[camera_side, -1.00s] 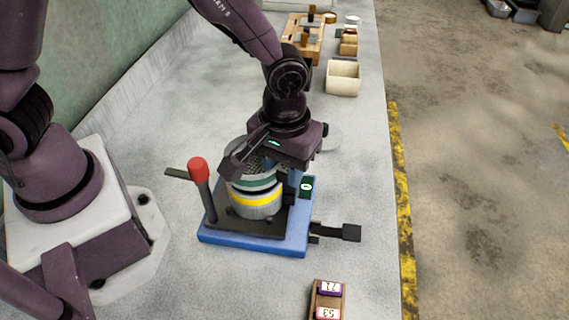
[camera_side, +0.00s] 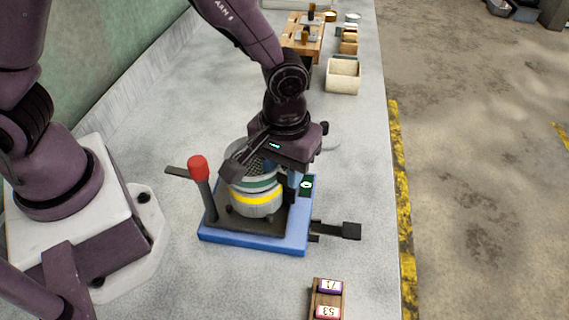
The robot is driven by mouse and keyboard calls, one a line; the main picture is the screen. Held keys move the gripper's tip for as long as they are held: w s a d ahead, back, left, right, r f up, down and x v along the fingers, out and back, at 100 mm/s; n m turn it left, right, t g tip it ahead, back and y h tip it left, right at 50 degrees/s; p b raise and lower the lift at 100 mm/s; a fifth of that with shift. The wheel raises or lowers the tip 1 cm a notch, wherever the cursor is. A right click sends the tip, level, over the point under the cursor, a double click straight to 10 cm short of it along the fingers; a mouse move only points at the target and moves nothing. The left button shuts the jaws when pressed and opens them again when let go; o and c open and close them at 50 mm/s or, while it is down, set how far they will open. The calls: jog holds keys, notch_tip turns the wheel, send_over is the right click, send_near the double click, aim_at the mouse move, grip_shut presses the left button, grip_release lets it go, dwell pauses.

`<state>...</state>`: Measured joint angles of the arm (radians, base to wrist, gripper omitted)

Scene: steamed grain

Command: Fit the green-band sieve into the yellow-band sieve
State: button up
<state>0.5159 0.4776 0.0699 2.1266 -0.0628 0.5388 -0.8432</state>
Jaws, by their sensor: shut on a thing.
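The green-band sieve (camera_side: 254,184) is a round grey metal ring with a dark green stripe, seen in the side view. My gripper (camera_side: 262,160) is above it and shut on it, with a finger at its left rim. The yellow-band sieve (camera_side: 257,200) stands upright directly under it on the dark plate of a blue base (camera_side: 252,242). The green-band sieve sits right over the yellow-band sieve, with little or no gap showing. Whether it is seated inside cannot be told. My gripper hides the far rims and the right side.
The blue base has a red-knobbed post (camera_side: 198,168) at its left and a black handle (camera_side: 343,230) at its right. A small tray (camera_side: 327,302) with numbered blocks lies in front. A beige box (camera_side: 343,76) and wooden rack (camera_side: 303,35) stand behind.

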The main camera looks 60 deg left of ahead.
jog(key=shift+f, duration=0.35)
jog(key=o, duration=1.4)
jog(key=shift+r, duration=3.55)
